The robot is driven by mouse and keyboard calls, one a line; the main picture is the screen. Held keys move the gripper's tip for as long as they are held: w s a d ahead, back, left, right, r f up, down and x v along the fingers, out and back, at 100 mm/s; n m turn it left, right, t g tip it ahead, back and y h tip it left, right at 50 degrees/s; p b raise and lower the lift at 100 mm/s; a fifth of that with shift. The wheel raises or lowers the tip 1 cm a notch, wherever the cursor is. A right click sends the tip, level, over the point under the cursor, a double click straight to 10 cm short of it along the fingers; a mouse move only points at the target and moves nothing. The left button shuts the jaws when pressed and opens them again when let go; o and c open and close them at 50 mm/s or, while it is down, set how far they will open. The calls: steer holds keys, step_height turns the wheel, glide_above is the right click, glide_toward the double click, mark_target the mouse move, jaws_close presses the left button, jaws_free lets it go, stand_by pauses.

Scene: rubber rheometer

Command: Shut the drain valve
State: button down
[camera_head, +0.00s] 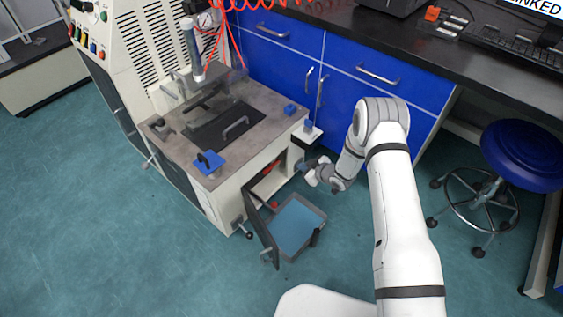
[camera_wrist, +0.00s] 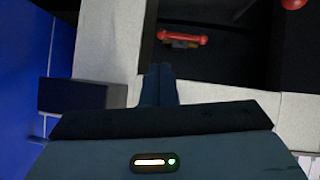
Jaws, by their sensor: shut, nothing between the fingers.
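A red lever handle (camera_wrist: 183,38), likely the drain valve's, lies roughly crosswise over a small brownish fitting in a dark recess in the wrist view. In the head view a red part (camera_head: 271,168) shows small inside the open lower compartment of the white machine (camera_head: 222,198). My gripper (camera_wrist: 160,68) is shut and empty, its fingertips pointing toward the recess, just short of its edge and apart from the lever. In the head view my gripper (camera_head: 304,167) is beside the machine's right side, small and dark.
A hinged door (camera_head: 262,232) stands open at the compartment, beside a tray with a blue surface (camera_head: 298,224). Another red knob (camera_wrist: 293,3) shows at the wrist view's top right. Blue cabinets (camera_head: 290,62) stand behind; a blue stool (camera_head: 522,155) is right. Floor at left is clear.

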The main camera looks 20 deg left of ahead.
mark_target(270, 165)
steer(key=b+x, duration=0.4)
steer(key=x, duration=0.9)
steer(key=shift+a+f+b, duration=0.15)
steer(key=shift+b, duration=0.25)
